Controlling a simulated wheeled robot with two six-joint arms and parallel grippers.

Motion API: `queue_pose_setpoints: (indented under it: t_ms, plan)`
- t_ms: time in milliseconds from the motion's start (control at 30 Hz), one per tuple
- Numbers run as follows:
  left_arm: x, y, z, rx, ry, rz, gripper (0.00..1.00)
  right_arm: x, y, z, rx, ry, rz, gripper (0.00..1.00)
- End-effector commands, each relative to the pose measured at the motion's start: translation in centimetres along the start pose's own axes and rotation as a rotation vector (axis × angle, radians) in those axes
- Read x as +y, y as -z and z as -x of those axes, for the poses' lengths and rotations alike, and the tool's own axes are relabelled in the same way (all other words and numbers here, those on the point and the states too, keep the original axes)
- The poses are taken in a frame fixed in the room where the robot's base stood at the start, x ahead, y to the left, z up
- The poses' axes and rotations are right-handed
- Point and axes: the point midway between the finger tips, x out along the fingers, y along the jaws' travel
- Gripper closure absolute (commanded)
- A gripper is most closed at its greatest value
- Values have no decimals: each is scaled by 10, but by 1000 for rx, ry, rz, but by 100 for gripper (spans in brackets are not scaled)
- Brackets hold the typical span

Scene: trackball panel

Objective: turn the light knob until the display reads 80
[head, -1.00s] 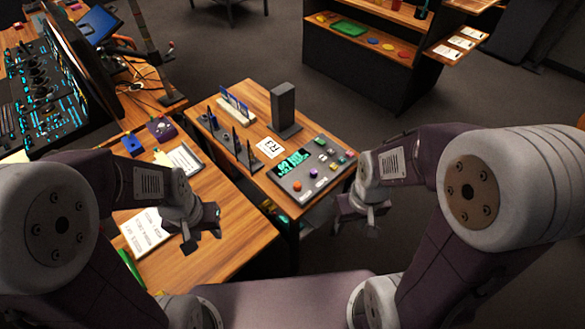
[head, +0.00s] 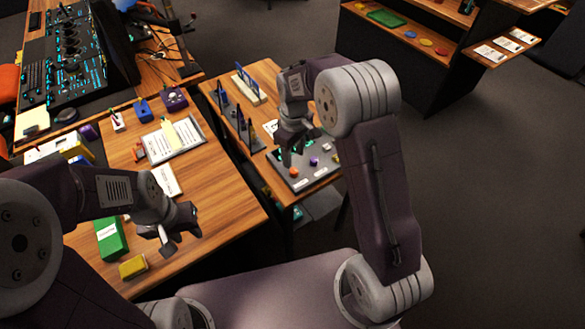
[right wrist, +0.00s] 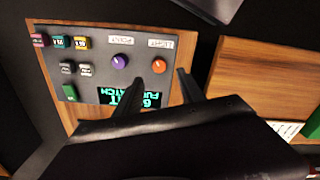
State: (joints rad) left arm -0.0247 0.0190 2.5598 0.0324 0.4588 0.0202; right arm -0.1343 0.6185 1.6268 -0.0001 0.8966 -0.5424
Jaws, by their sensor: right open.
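The light knob (right wrist: 159,66) is orange and sits beside the "LIGHT" label on the dark panel (right wrist: 90,90). It also shows in the head view (head: 294,172). A purple knob (right wrist: 119,61) is beside it. The display (right wrist: 115,96) has green text, partly covered by a finger, and its reading is unclear. My right gripper (right wrist: 158,86) is open, its fingertips on either side of the orange knob in the wrist view, but apart from it. In the head view it (head: 292,156) hangs over the panel's far left part. My left gripper (head: 182,238) is open and empty over the left desk.
Small pens and stands (head: 237,118) stand left of the panel. A clipboard (head: 172,140), green box (head: 110,238) and yellow block (head: 133,266) lie on the left desk. A dark gap separates the two desks. A shelf (head: 400,60) stands behind.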

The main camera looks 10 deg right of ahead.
Motion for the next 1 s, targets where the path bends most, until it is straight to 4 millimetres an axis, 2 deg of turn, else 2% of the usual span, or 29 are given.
queue_pose_setpoints:
  t_ms: [33, 100, 300, 433, 667, 833, 1000]
  plan:
    - [0, 0, -3, 0, 0, 0, 64, 0, -1, -14, -5, 3, -1, 53]
    - [0, 0, -5, 0, 0, 0, 64, -1, -1, -29, -5, 3, -1, 53]
    - [0, -1, -8, 0, 0, 0, 64, 0, -1, -61, -2, 1, -2, 53]
    - [0, -1, -8, 0, 0, 0, 64, 0, -1, -69, 0, 0, -2, 53]
    - [0, -1, -8, 0, 0, 0, 64, 0, 0, -69, 1, 0, -2, 53]
    - [0, -1, -8, 0, 0, 0, 64, 0, 0, -69, 0, 0, -2, 100]
    - [0, -1, -8, 0, 0, 0, 64, 0, 0, -69, 0, 0, -4, 100]
